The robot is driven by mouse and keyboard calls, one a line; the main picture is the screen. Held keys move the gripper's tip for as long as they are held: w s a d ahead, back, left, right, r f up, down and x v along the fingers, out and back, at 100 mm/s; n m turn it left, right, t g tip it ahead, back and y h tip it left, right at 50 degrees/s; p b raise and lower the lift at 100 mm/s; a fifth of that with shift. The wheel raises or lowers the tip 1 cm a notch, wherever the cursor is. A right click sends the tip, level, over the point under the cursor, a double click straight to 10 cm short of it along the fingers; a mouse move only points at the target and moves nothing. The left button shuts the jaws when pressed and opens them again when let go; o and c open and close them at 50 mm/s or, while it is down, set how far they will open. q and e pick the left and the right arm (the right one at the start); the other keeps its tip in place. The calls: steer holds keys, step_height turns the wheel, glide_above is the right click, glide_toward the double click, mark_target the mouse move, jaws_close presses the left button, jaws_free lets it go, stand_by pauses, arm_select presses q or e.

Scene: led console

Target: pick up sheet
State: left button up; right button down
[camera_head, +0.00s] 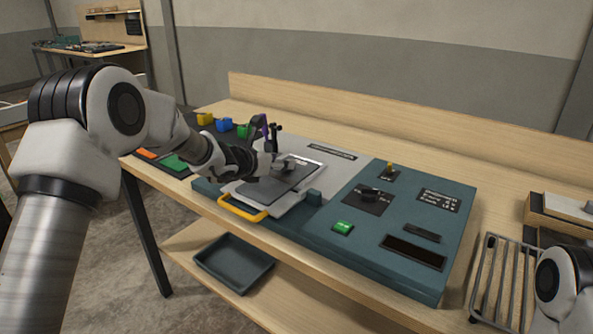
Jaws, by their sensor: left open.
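A dark grey flat sheet (295,179) lies on the light tray plate at the left part of the teal console (325,232). The plate has a yellow handle (243,208) at its front. My left gripper (283,163) is open over the back left part of the sheet. My gripper and wrist hide part of the sheet, and I cannot tell whether the fingers touch it. My right gripper is out of view; only a piece of my right arm shows at the lower right.
The console's right half carries a green button (343,227), a black knob (370,193) and a dark slot (414,252). A wire rack (504,283) stands to its right. Yellow, blue and green blocks (224,125) sit behind left. A dark bin (234,264) is on the lower shelf.

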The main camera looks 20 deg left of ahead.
mark_target(303, 168)
arm_select(q)
steer(key=shift+w+d, duration=0.15)
steer(key=shift+w, duration=0.15)
steer(key=p+x, duration=0.2)
steer(key=x, duration=0.2)
steer(key=shift+w+d+f, duration=0.15)
steer(key=shift+d+f, duration=0.05)
steer(key=shift+d, duration=0.05)
steer(key=shift+w+f, duration=0.2)
steer(key=shift+w, duration=0.05)
steer(key=shift+s+r, duration=0.1)
steer(key=shift+s, duration=0.1)
steer(key=shift+c, duration=0.3)
jaws_close()
steer(key=shift+r, duration=0.1)
